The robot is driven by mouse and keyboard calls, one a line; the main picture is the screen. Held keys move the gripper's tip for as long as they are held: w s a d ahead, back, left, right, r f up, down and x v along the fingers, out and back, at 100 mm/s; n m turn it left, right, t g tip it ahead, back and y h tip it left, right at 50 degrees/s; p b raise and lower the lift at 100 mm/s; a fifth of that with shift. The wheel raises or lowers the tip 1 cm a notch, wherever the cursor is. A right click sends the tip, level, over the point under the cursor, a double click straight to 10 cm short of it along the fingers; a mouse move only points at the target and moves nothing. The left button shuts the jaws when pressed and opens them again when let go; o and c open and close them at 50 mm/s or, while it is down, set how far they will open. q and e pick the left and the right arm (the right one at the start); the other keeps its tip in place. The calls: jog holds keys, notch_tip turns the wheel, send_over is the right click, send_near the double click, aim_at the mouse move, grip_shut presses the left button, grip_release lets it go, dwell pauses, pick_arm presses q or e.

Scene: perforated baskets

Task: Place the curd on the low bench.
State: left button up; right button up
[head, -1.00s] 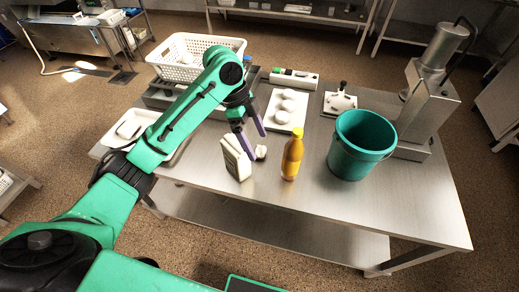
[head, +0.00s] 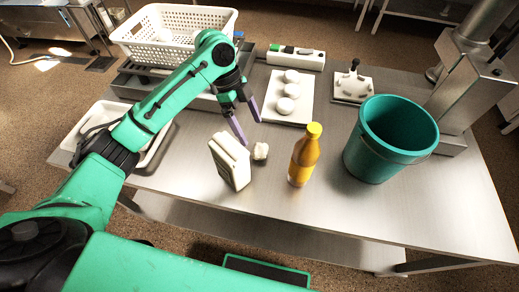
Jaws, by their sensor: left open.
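A small whitish lump (head: 260,151), which looks like the curd, sits on the steel table between a white carton (head: 229,163) and a yellow bottle (head: 304,155). Several round white pieces (head: 288,91) lie on a white board (head: 299,112) farther back; I cannot rule out that these are curd. My left gripper (head: 250,132) is open and empty, its purple fingers pointing down just behind the lump and carton, apart from the lump in the picture. I cannot tell which surface is the low bench. My right gripper is out of view.
The steel table (head: 420,210) is clear at its front right. A teal bucket (head: 388,140) stands right of the bottle. A white perforated basket (head: 172,50) is at the back left, a white tray (head: 92,128) at the left. A machine (head: 468,80) stands at the right.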

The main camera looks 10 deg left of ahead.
aim_at(256, 145)
pick_arm(q)
jog(key=x, duration=0.8)
jog(key=shift+s+a+f+p, duration=0.2)
jog(key=shift+f+p, duration=0.05)
jog(key=shift+p, duration=0.15)
jog(key=shift+r, duration=0.1)
jog(key=c, duration=1.6)
